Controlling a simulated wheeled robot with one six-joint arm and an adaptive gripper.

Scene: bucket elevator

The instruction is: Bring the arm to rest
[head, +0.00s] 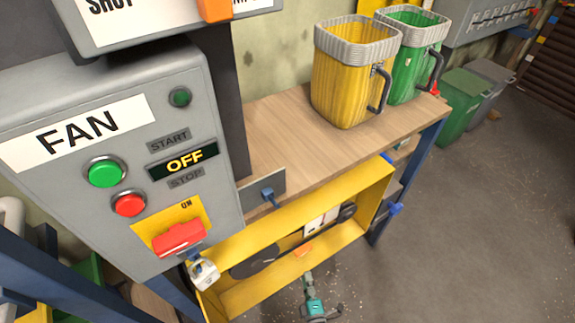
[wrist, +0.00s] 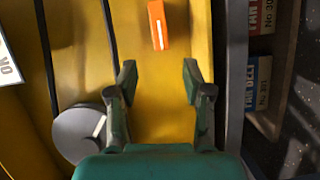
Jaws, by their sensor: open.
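My gripper (head: 309,283) shows at the bottom of the head view, with a teal body and dark fingers, in front of the yellow open-fronted box (head: 228,297) under the bench. In the wrist view my gripper (wrist: 158,78) has its two fingers spread wide, with nothing between them. Beyond the fingertips an orange piece (wrist: 158,25) with a pale stripe lies against the yellow surface (wrist: 180,60). A gap shows between it and the fingers.
A grey FAN panel (head: 120,150) reads OFF; its red switch handle (head: 180,238) has a padlock (head: 205,272) below it. Yellow (head: 340,85) and green (head: 405,65) buckets stand on the wooden bench (head: 290,135). A grey disc (wrist: 80,135) is left of my fingers. Floor at right is open.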

